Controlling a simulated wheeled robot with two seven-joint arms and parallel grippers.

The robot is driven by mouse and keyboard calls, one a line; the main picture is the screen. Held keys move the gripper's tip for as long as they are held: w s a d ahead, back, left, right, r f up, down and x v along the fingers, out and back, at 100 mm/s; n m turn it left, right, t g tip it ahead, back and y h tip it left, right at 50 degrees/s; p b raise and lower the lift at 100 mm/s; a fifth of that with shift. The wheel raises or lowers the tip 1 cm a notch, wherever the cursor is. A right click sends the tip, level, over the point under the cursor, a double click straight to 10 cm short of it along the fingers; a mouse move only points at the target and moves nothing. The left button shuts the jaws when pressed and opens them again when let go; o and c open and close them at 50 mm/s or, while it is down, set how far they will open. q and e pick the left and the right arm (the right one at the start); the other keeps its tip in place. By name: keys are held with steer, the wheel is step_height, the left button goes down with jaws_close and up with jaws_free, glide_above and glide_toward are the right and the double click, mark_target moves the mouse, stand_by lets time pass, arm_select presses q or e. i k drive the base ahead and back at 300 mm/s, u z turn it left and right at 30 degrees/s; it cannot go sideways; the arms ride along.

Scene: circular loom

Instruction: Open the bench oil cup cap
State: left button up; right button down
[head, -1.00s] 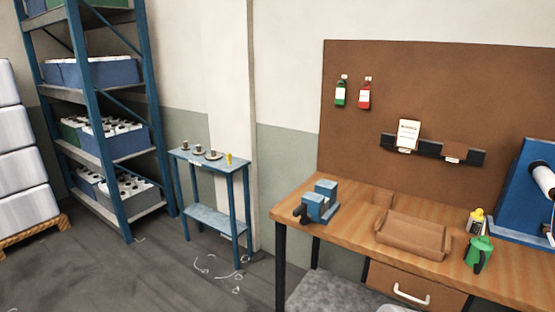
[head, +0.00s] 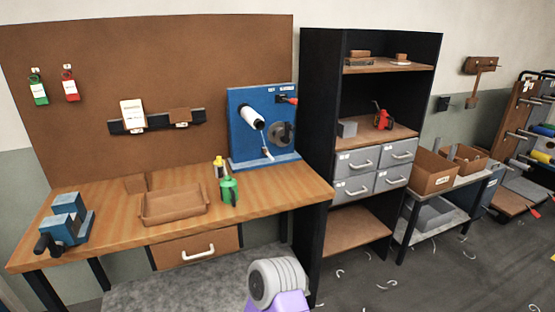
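The wooden workbench (head: 110,228) stands at left centre in the head view. On its top, a blue panel unit (head: 243,104) carries a white roll, a grey disc and a red-handled part. In front of the unit are a green oil can (head: 229,190) and a small dark bottle with a yellow top (head: 219,168). I cannot make out an oil cup or its cap for certain at this size. Neither of my grippers shows in the head view.
A blue vise (head: 66,222) and a brown tray (head: 174,205) are on the bench. A black cabinet (head: 318,110) with grey drawers (head: 353,161) stands to the right. Brown boxes (head: 433,171) sit on a low table. Open floor with shavings lies at the front right.

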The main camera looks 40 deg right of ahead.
mark_target(217, 162)
steer(key=z, duration=0.95)
steer(key=k, duration=0.3)
steer(key=u, duration=0.5)
steer(key=i, duration=1.1)
steer(key=z, duration=0.8)
